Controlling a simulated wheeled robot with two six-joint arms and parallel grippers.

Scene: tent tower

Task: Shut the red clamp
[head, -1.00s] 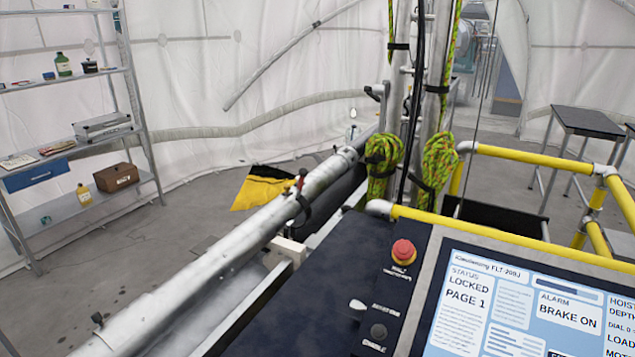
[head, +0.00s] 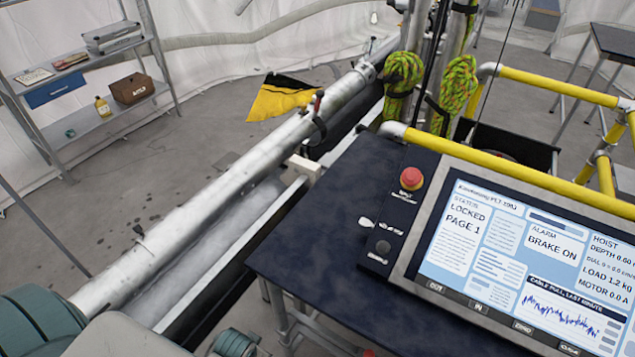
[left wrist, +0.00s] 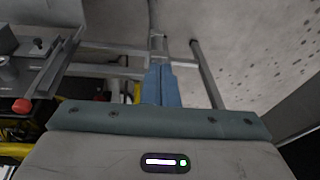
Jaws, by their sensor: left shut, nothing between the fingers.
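The red clamp (head: 317,118) shows in the head view as a dark band around the pale metal tube (head: 218,198), with a small red part standing up on top. It is too small to tell whether its lever is open or shut. My left gripper (left wrist: 160,76) shows in the left wrist view with its blue fingers together and nothing between them. Grey and metal bars lie beyond the fingers, and I cannot make out the clamp there. In the head view only arm parts of mine show at the lower left. My right gripper is not in view.
A dark console with a red stop button (head: 411,178) and a lit screen (head: 520,262) stands right of the tube. Yellow rails (head: 480,158) run behind it. A shelf unit (head: 90,130) stands at left.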

